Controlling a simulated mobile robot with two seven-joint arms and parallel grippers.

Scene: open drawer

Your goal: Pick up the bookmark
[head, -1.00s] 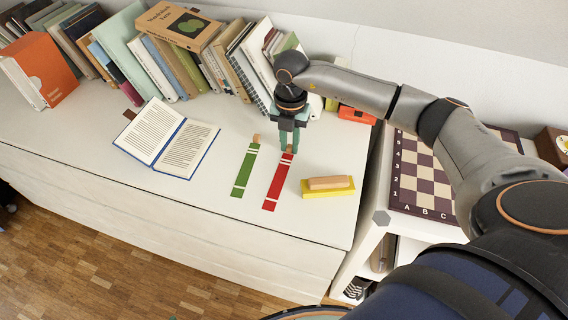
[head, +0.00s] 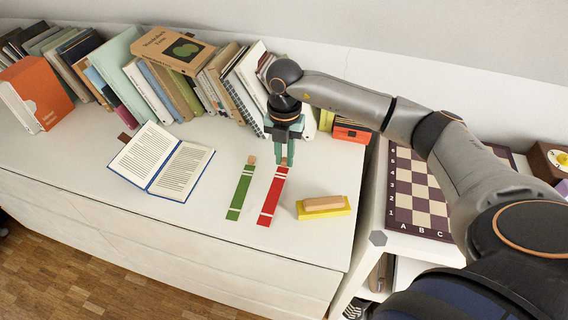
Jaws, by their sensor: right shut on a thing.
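Two flat bookmarks lie side by side on the white top (head: 190,218), a green one (head: 240,195) and a red one (head: 271,202). Each has white stripes and a small tan tab at its far end. My right gripper (head: 284,160) points down and is shut on the far tab end of the red bookmark; its fingers partly hide the tab. I cannot tell whether the red bookmark is clear of the surface. My left gripper is not in view.
An open book (head: 182,170) lies to the left. A yellow block with a tan piece on it (head: 324,206) sits close on the right. A row of books (head: 150,85) stands behind. A chessboard (head: 420,190) lies on a lower stand at right.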

